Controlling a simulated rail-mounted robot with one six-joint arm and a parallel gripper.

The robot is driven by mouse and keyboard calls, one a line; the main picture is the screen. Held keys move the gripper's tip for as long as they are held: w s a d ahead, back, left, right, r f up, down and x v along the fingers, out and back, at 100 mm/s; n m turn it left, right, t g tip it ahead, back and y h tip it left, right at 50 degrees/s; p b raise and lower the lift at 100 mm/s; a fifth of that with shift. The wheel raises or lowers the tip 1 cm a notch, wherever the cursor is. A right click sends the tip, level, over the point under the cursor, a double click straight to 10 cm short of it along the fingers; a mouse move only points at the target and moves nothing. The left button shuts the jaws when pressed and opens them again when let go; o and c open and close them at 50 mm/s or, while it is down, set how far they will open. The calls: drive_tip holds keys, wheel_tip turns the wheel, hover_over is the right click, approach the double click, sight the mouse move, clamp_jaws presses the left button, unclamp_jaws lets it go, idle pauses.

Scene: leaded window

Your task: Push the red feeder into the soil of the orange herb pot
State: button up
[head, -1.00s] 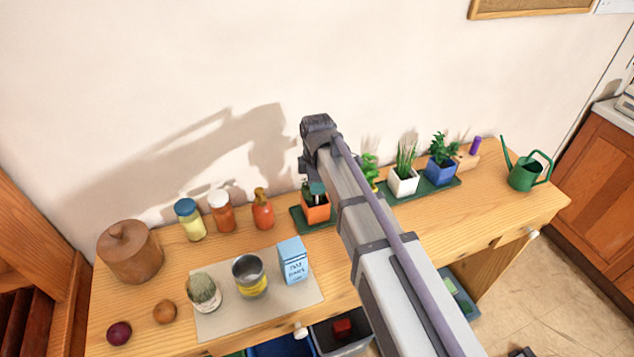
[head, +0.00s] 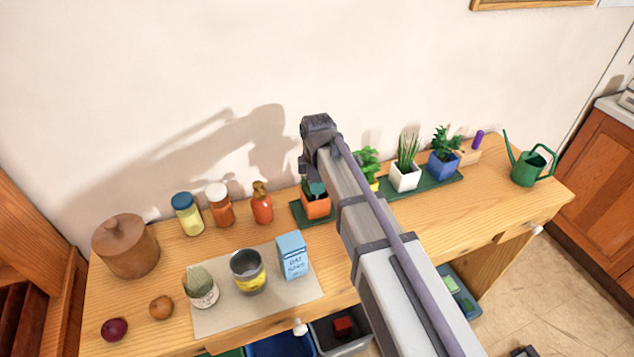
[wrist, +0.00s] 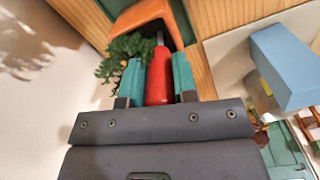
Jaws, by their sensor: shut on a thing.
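The red feeder (wrist: 159,80) is held between the teal fingers of my gripper (wrist: 158,78), which are shut on it. Its narrow grey tip points at the opening of the orange herb pot (wrist: 179,19). I cannot tell whether the tip touches the soil. Green herb leaves (wrist: 122,58) show beside the left finger. In the head view the orange pot (head: 317,209) stands on a dark green tray (head: 299,214), with my gripper (head: 316,188) just above it. The feeder is hidden there.
A yellow pot (head: 374,185), a white pot (head: 404,180) and a blue pot (head: 443,167) stand to the right. An orange bottle (head: 262,207) is close on the left. A blue carton (head: 292,257) stands on a mat in front.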

drive_tip(key=shift+f+b, duration=1)
drive_tip(key=shift+f, duration=0.1)
drive_tip(key=o, duration=0.8)
wheel_tip(320, 180, up, 11)
drive_tip(key=p, duration=1.1)
drive_tip(key=shift+r, duration=0.1)
drive_tip(key=shift+f, duration=0.2)
